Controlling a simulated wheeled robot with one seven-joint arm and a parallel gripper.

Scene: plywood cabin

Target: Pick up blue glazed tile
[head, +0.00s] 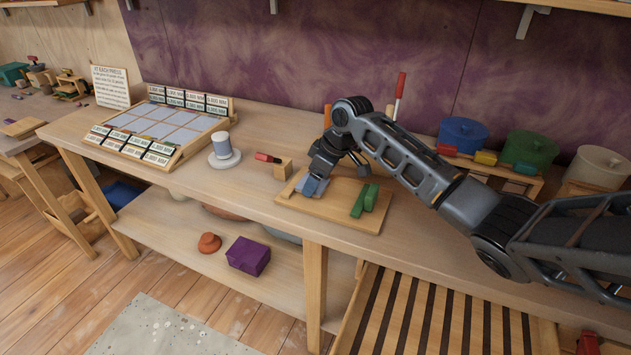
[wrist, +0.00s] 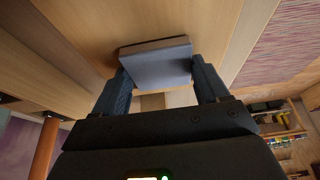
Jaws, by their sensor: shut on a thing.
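The blue glazed tile (head: 312,187) is a flat blue-grey square at the left part of the wooden board (head: 348,216) on the bench. My gripper (head: 316,180) points down over it, with its fingers on two opposite sides of the tile. In the wrist view the tile (wrist: 157,64) sits between the two dark fingertips of my gripper (wrist: 162,78), which are shut on it. I cannot tell whether the tile touches the board or is slightly above it. My gripper hides part of the tile in the head view.
Green blocks (head: 364,200) lie on the board to the right. A rack of pale tiles (head: 158,125) is farther left. Lidded blue (head: 462,135) and green (head: 528,149) pots stand behind my arm.

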